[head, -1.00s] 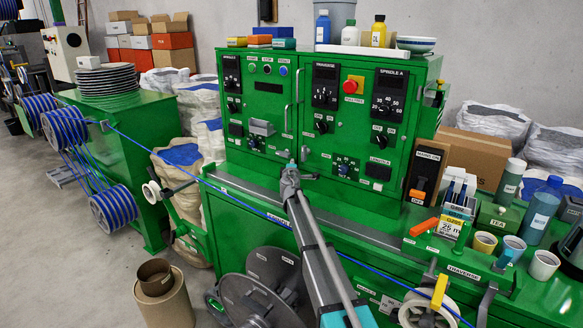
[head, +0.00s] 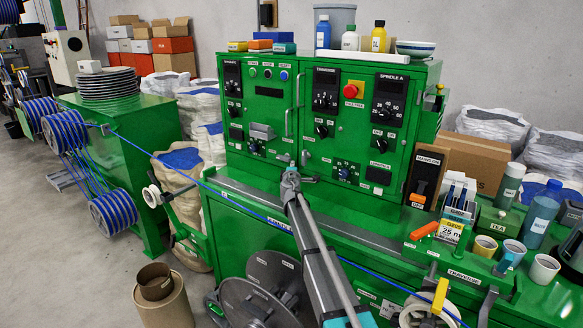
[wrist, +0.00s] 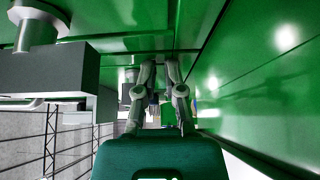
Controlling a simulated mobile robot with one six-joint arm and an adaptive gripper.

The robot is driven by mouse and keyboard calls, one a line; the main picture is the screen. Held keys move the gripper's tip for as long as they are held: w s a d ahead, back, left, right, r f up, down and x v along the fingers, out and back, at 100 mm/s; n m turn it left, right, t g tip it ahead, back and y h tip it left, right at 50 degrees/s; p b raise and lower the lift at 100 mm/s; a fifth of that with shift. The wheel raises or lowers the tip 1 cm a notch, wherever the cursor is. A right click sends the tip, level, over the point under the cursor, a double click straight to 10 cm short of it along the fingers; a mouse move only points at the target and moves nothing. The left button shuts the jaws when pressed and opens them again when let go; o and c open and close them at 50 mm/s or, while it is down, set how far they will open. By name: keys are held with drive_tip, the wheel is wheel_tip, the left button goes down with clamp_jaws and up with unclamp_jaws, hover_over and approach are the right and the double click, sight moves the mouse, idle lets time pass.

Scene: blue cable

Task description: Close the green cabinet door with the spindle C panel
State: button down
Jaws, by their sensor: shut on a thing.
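The green cabinet (head: 345,105) stands on the green bench with its front doors facing me. Its left door (head: 262,105) carries a small dark dial panel (head: 232,78) whose label is too small to read. This door looks flush or nearly so. My gripper (head: 291,170) is at the cabinet's lower front, near the door seam. In the wrist view its fingers (wrist: 161,68) are close together against green metal, shut on a small part they hide, perhaps the door's handle or edge. A grey box with a round knob (wrist: 38,30) juts close on the left there.
Bottles and a bowl (head: 415,47) stand on the cabinet top. Cups (head: 513,252) and tools crowd the bench at right. Grey reels (head: 275,275) sit low in front.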

drive_tip(key=s, duration=1.3)
drive_tip(key=shift+s+a, duration=0.1)
drive_tip(key=shift+a, duration=0.25)
